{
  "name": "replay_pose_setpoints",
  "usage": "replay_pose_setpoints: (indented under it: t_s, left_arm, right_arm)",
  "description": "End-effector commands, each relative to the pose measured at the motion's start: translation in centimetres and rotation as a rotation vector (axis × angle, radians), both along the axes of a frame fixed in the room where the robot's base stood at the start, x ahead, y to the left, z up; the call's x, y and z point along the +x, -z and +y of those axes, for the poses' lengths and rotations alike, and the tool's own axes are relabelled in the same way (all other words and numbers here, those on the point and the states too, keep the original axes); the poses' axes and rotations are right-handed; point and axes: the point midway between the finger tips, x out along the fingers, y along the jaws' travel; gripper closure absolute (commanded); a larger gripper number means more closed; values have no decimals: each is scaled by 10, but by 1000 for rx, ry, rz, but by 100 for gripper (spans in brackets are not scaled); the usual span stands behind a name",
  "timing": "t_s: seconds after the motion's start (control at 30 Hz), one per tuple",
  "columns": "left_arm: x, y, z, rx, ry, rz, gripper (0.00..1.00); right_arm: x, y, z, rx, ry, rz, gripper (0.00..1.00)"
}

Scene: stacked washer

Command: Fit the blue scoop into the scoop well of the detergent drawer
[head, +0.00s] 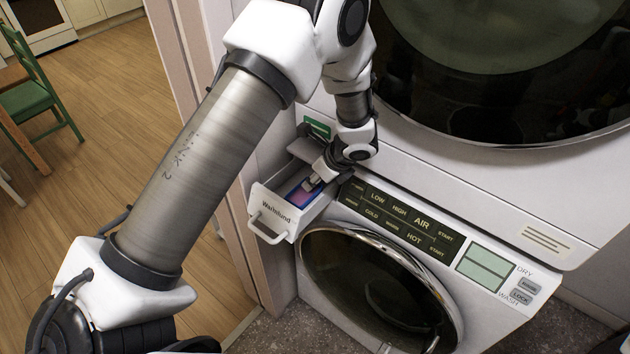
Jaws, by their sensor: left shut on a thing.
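The detergent drawer (274,211), white and marked "Warmlund", is pulled out at the upper left of the washer front. My left gripper (312,184) reaches down into the drawer from above and is shut on the blue scoop (296,187). Only a small blue and purple-pink patch shows beside the fingers, so the scoop's outline is hard to make out. The gripper and the drawer walls hide the scoop well, and I cannot tell whether the scoop is seated in it. My right gripper is not in view.
The dark control panel (402,220) lies just right of the drawer, above the round washer door (380,290). The dryer door (500,70) is above. A door frame (200,80) stands close on the left, with open wooden floor (100,110) and a green chair (28,98) beyond.

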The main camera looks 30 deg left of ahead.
Motion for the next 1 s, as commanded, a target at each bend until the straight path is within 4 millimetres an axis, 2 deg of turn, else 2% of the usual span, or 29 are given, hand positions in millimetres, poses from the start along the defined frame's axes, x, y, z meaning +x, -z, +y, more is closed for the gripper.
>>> replay_pose_setpoints:
  t_s: [0.1, 0.47, 0.5, 0.77, 0.9, 1.0]
  left_arm:
    - [0, 16, 0, 1, -1, 2, 100]
    - [0, 24, 0, 1, 0, -1, 100]
    - [0, 22, 0, 0, 0, -1, 59]
    - [0, 21, 0, 0, 0, -1, 59]
    - [0, 12, -4, 2, -1, -3, 59]
    - [0, -4, -13, 2, 0, -5, 59]
  right_arm:
    - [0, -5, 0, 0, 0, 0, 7]
    - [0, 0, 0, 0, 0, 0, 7]
    - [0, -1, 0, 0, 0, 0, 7]
    - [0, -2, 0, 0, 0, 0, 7]
    - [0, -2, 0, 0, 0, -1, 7]
    - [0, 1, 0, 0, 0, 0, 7]
